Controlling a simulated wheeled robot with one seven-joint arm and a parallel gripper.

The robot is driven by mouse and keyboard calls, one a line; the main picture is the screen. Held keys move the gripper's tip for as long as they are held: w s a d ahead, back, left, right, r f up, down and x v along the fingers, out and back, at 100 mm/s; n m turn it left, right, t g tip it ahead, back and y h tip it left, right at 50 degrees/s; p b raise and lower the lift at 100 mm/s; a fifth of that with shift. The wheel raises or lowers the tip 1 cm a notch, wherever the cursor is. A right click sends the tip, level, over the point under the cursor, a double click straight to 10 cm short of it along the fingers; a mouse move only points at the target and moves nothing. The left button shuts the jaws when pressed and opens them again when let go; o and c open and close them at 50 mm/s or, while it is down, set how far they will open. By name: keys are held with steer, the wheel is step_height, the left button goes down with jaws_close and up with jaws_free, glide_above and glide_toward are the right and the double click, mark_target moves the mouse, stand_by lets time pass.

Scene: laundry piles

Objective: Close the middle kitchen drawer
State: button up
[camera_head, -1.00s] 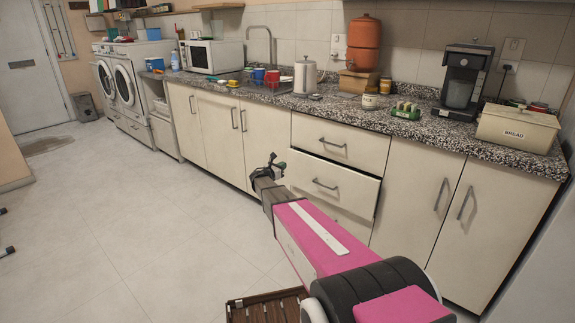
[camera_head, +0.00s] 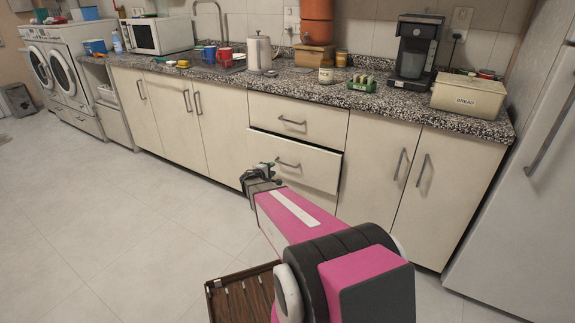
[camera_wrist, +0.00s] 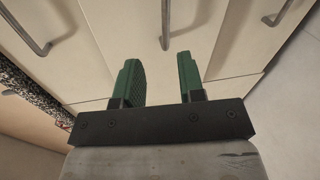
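The middle drawer (camera_head: 310,170) is cream with a grey bar handle (camera_head: 287,164). It sticks out a little, with a dark gap along its right and upper edges. My gripper (camera_head: 262,168) is in front of its left part in the head view. In the wrist view my gripper (camera_wrist: 160,80) has its two green fingers apart with nothing between the tips. The middle drawer's handle (camera_wrist: 165,25) shows beyond the fingers, roughly in line with the gap between them. Whether the fingers touch the drawer front cannot be told.
The top drawer (camera_head: 297,120) is shut, under the speckled countertop (camera_head: 300,88). Cupboard doors flank the drawers on both sides. A white fridge (camera_head: 530,200) stands at the right. A brown slatted wooden item (camera_head: 240,298) lies low beside my arm. Floor to the left is clear.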

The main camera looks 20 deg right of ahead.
steer(key=shift+m, duration=0.8)
steer(key=x, duration=0.3)
steer(key=s+x, duration=0.1)
steer(key=x, duration=0.3)
steer(key=d+f+x, duration=0.1)
steer(key=x, duration=0.3)
steer(key=shift+s, duration=0.15)
jaws_close()
